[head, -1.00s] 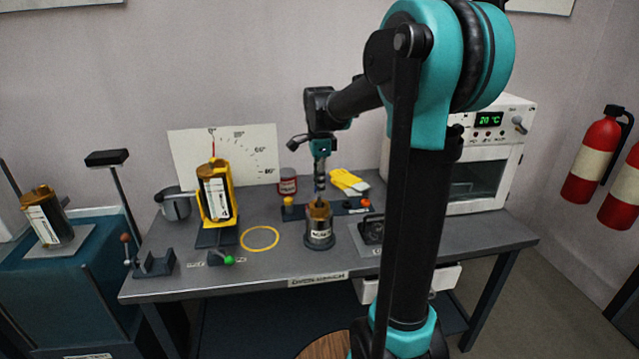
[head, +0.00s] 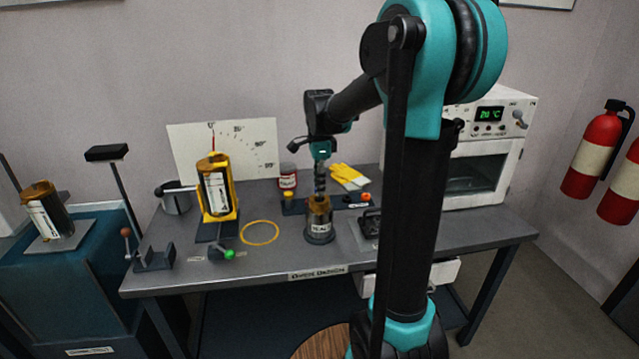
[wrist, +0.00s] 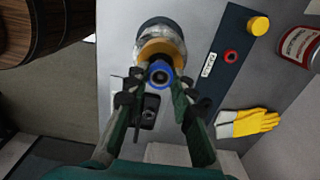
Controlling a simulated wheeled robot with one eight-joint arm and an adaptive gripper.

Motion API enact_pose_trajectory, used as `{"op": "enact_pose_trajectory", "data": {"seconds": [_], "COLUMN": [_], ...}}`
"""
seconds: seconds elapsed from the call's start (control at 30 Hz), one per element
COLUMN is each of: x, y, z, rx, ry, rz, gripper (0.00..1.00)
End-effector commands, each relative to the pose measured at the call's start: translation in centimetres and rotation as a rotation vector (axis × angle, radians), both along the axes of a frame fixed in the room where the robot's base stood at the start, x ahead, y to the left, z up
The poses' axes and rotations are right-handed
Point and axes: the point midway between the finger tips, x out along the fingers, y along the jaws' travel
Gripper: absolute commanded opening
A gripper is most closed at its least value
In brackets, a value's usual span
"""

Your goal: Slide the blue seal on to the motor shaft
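The blue seal (wrist: 159,73) is a small ring with a dark centre in the wrist view. My gripper (wrist: 160,80) has its two fingertips on either side of the seal and appears shut on it. Below the seal is the motor (wrist: 158,32), a silver can with a copper-coloured top. In the head view the motor (head: 319,228) stands upright on the bench, with my gripper (head: 319,188) pointing down right over it. The seal overlaps the copper top in the wrist view. The shaft is hidden, so I cannot tell whether the seal is around it.
A dark strip (wrist: 212,90) beside the motor bears a yellow cap (wrist: 258,26) and a red ring (wrist: 231,56). Yellow gloves (head: 348,177) and a red can (head: 288,177) lie behind. A yellow stand (head: 216,190) is left; a white oven (head: 485,150) is right.

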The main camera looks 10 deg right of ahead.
Motion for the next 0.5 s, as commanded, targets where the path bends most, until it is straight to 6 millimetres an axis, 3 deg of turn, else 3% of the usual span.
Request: {"op": "enact_pose_trajectory", "data": {"seconds": [0.03, 0.2, 0.5], "x": [0.01, 0.01, 0.01], "y": [0.00, 0.00, 0.00], "z": [0.01, 0.02, 0.14], "rx": [0.000, 0.000, 0.000], "ry": [0.000, 0.000, 0.000], "rz": [0.000, 0.000, 0.000], "gripper": [0.29, 0.48, 0.48]}}
